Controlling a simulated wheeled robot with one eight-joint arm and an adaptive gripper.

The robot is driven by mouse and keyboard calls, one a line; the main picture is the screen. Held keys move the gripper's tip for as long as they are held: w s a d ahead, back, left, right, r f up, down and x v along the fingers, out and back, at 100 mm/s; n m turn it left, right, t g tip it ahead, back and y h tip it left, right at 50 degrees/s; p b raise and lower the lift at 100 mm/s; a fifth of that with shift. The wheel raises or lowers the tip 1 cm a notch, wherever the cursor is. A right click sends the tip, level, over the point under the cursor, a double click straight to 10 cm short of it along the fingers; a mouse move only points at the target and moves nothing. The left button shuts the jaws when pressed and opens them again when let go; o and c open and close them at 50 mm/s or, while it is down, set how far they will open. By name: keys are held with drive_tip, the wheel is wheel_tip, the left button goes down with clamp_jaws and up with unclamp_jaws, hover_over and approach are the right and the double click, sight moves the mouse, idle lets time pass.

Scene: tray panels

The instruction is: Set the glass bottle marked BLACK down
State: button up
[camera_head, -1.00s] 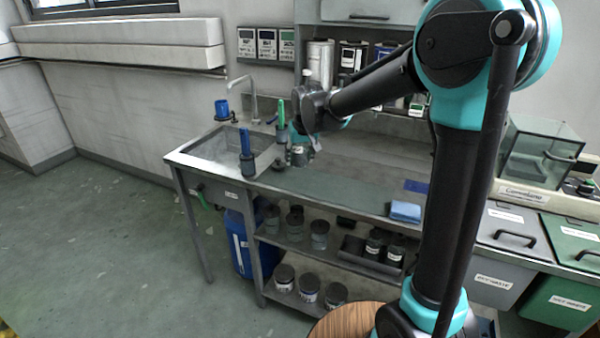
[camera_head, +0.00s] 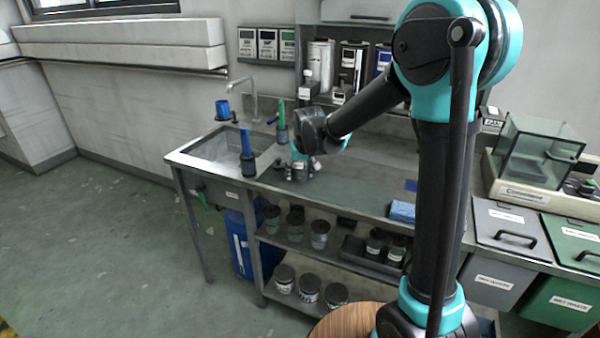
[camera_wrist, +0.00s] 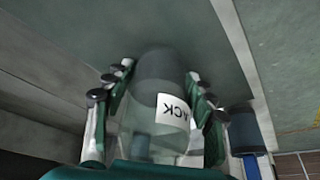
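The glass bottle (camera_wrist: 148,140) shows in the wrist view, clear near the gripper and dark at its far end. Its white label shows the letters ACK, turned over; the rest is out of sight. My gripper (camera_wrist: 160,118) has its green-and-grey fingers along both sides of the bottle and is shut on it. In the head view my gripper (camera_head: 299,168) is low over the bench (camera_head: 345,160), at the dark green mat (camera_head: 345,190) right of the sink. The bottle is small and mostly hidden there. I cannot tell whether its base touches the mat.
A blue-handled brush in a holder (camera_head: 247,150) stands left of my gripper, with a green-handled one (camera_head: 282,120) behind. The sink (camera_head: 222,145) is further left. A blue cloth (camera_head: 402,211) lies at the right. The mat between is clear.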

drive_tip(key=shift+o, duration=1.3)
drive_tip(key=v, duration=1.2)
